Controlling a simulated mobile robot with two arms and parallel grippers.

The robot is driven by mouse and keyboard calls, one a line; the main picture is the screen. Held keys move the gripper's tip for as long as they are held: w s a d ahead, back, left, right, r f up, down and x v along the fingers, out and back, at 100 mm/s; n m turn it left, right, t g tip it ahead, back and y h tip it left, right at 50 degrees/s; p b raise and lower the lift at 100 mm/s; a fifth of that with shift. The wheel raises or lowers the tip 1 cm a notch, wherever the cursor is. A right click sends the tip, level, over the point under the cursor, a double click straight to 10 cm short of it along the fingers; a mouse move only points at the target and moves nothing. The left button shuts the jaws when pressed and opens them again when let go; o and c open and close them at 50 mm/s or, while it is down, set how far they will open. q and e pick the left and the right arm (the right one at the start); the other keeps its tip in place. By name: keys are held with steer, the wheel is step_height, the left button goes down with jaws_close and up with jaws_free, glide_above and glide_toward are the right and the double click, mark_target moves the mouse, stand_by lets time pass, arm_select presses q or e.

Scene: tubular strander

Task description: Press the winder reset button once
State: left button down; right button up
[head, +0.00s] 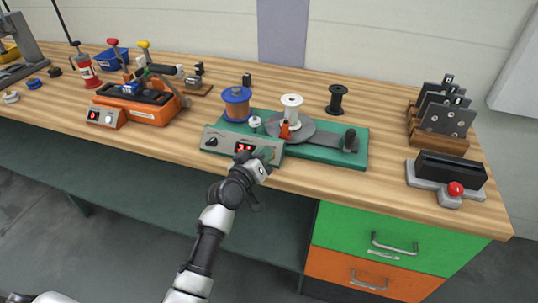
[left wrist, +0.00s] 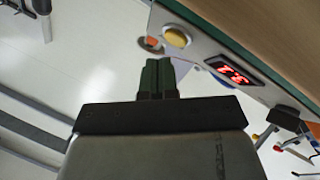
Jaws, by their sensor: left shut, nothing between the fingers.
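The winder (head: 352,160) is a green base with spools and a grey front panel (head: 222,142). The panel has a dark knob at its left and a lit red display (head: 243,148), which also shows in the left wrist view (left wrist: 232,70). A round yellow button (left wrist: 177,37) sits on the panel beside the display; I cannot read a label on it. My left gripper (head: 268,155) is at the panel's right end and hides that part in the head view. In the left wrist view its fingers (left wrist: 158,64) are together and empty, near the yellow button; I cannot tell whether they touch the panel.
A blue spool (head: 237,104), a white spool (head: 292,110) and a black spool (head: 337,99) stand at the back. An orange machine (head: 138,105) is at the left. A dark block with a red button (head: 456,188) is at the right. Drawers (head: 390,240) sit below the bench.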

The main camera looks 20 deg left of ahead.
arm_select(q)
steer(key=shift+w+f, duration=0.1)
stand_by(0.3)
steer(key=shift+w+f+b, duration=0.2)
steer(key=shift+w+b, duration=0.05)
steer(key=shift+b, duration=0.05)
steer(key=shift+w+f+b, duration=0.25)
steer(key=shift+f+b, duration=0.05)
steer(key=shift+b, duration=0.1)
stand_by(0.6)
steer(key=shift+s+r+p, duration=0.6)
steer(key=shift+p, duration=0.25)
steer(key=s+r+p, duration=0.3)
steer(key=p, duration=0.1)
steer(key=shift+s+r+p, duration=0.25)
steer(key=shift+p, duration=0.1)
